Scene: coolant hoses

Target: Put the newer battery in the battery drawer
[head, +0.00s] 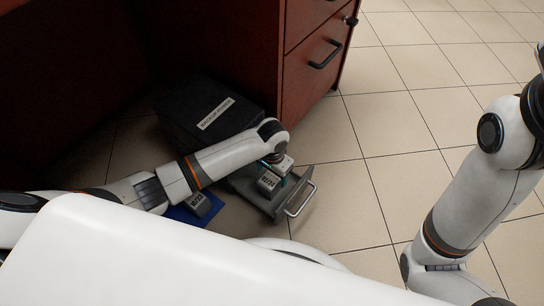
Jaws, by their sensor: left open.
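A grey battery (268,182) with a label that seems to read 01/24 sits in or just over the pulled-out battery drawer (254,196), at the front of a black box labelled BACKUP POWER (215,112). My left gripper (277,171) is open, close above and around this battery; its fingertips are partly hidden. A second grey battery (204,207), its label perhaps ending in 22, is on a blue mat (182,214), partly covered by my left arm. My right arm shows at the right, but its gripper is out of view.
A red-brown desk cabinet (305,75) with dark handles stands behind and beside the black box. The drawer's metal handle (301,198) sticks out to the right. The tiled floor (375,150) right of the drawer is clear.

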